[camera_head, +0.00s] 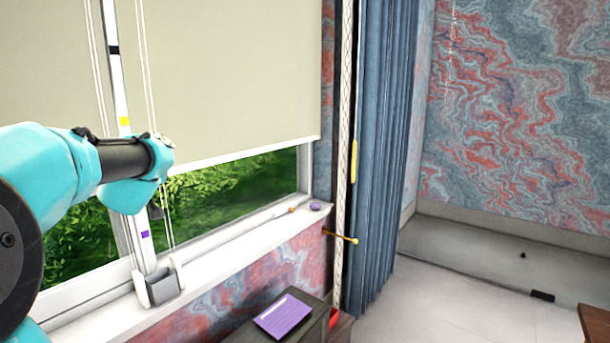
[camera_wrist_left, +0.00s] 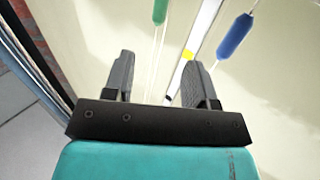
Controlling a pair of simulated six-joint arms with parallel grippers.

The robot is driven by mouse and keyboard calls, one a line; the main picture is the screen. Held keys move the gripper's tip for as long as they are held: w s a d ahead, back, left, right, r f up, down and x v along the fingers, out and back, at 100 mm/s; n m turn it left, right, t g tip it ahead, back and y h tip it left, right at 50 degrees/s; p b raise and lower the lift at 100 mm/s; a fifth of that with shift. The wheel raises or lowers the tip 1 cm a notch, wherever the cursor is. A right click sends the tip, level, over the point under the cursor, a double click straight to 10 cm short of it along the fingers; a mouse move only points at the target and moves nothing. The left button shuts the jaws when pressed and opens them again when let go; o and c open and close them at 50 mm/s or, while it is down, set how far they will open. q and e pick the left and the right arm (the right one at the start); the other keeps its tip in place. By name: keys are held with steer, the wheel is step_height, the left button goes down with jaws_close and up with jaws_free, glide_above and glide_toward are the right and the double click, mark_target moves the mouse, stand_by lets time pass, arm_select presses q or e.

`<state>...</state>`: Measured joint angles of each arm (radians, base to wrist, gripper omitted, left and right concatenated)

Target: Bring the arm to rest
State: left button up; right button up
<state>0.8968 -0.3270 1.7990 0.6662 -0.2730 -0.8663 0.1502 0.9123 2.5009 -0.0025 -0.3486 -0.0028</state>
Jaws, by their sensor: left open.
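My left arm, teal and black, comes in from the left in the head view and is raised in front of the window. My left gripper (camera_wrist_left: 159,76) shows in the wrist view with its two dark fingers apart and nothing between them but blind and cords behind. In the head view the gripper is mostly hidden by the teal wrist. My right gripper is in neither view.
A pale roller blind (camera_head: 230,75) with cords hangs close by. The wrist view shows a green cord pull (camera_wrist_left: 160,11) and a blue cord pull (camera_wrist_left: 235,36). A white sill (camera_head: 225,240), purple notebook (camera_head: 283,317) and blue curtain (camera_head: 380,150) lie right.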

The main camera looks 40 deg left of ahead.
arm_select(q)
steer(key=w+f+m+t+h, duration=0.1)
steer(key=w+f+h, duration=0.2)
steer(key=w+f, duration=0.65)
steer(key=w+d+f+m+h, duration=0.1)
steer(key=w+d+f+h, duration=0.3)
steer(key=f, duration=0.7)
steer(key=w+d+f+m+h, duration=0.2)
steer(key=w+d+f, duration=0.45)
steer(key=f, duration=0.35)
steer(key=w+d+f+m+h, duration=0.1)
steer(key=w+d+f+h, duration=0.35)
steer(key=f, duration=0.65)
steer(key=d+f+m+g+h, duration=0.3)
steer(key=d+f, duration=1.4)
steer(key=d, duration=0.3)
steer(key=s+d+f+m+g+h, duration=0.1)
steer(key=s+d+f, duration=0.2)
steer(key=d, duration=0.3)
steer(key=s+d+f+m+g+h, duration=0.1)
steer(key=s+d+f+g, duration=0.1)
steer(key=s+d+f, duration=0.2)
steer(key=s+d+f+g+h, duration=0.1)
steer(key=s+d+f, duration=0.3)
steer(key=d, duration=0.4)
steer(key=shift+d+m+g, duration=0.15)
steer(key=shift+m+g, duration=0.25)
steer(key=shift+g, duration=0.3)
